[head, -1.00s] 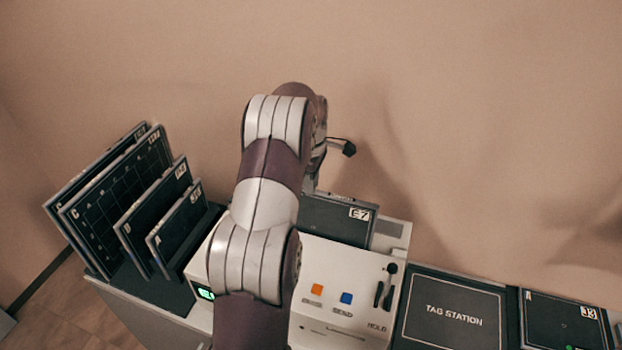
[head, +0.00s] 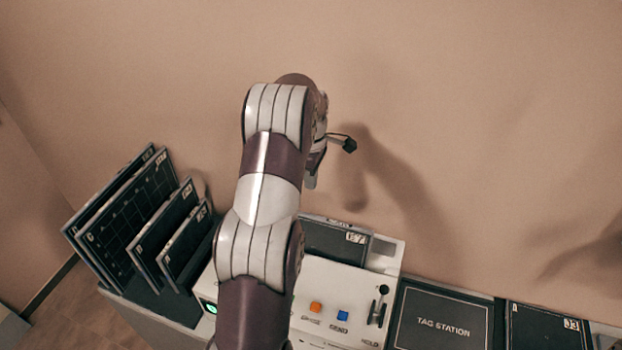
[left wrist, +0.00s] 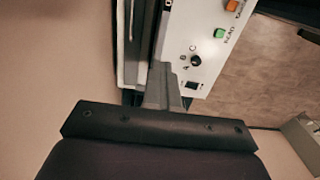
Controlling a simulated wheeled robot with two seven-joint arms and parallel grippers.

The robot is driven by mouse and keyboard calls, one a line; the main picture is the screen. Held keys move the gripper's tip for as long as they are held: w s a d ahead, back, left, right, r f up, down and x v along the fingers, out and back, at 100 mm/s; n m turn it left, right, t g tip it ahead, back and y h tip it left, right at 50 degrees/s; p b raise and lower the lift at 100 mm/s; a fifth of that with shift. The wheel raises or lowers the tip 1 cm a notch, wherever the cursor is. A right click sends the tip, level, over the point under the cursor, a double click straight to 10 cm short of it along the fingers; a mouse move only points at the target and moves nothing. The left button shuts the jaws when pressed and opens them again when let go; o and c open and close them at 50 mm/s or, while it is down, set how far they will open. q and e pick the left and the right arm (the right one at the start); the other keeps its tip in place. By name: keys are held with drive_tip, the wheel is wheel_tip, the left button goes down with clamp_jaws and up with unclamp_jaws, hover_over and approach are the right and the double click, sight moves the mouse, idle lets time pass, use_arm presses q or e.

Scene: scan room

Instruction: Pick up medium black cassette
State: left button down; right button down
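A black cassette labelled E7 (head: 333,241) sits in the top slot of the white console (head: 338,290), partly hidden by my left arm. Several black cassettes stand tilted in the rack at the left: larger ones (head: 122,212) behind, and smaller ones (head: 165,228) in front. I cannot tell for sure which is the medium one. My left gripper (head: 312,178) is above and behind the console near the wall, mostly hidden by its own arm. In the left wrist view a grey finger (left wrist: 161,88) points toward the console's edge; nothing is seen held. My right gripper is out of view.
The tag station pad (head: 443,322) lies right of the console. Another black cassette labelled J3 (head: 545,330) lies flat further right. The wall (head: 470,120) is close behind the counter. A lever (head: 379,305) sticks up on the console.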

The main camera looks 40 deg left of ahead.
use_arm(q)
drive_tip(key=shift+s+r, duration=0.1)
drive_tip(key=c, duration=1.4)
unclamp_jaws()
drive_tip(key=shift+s, duration=0.1)
drive_tip(key=o, duration=1)
drive_tip(key=shift+w, duration=0.2)
drive_tip(key=shift+s, duration=0.1)
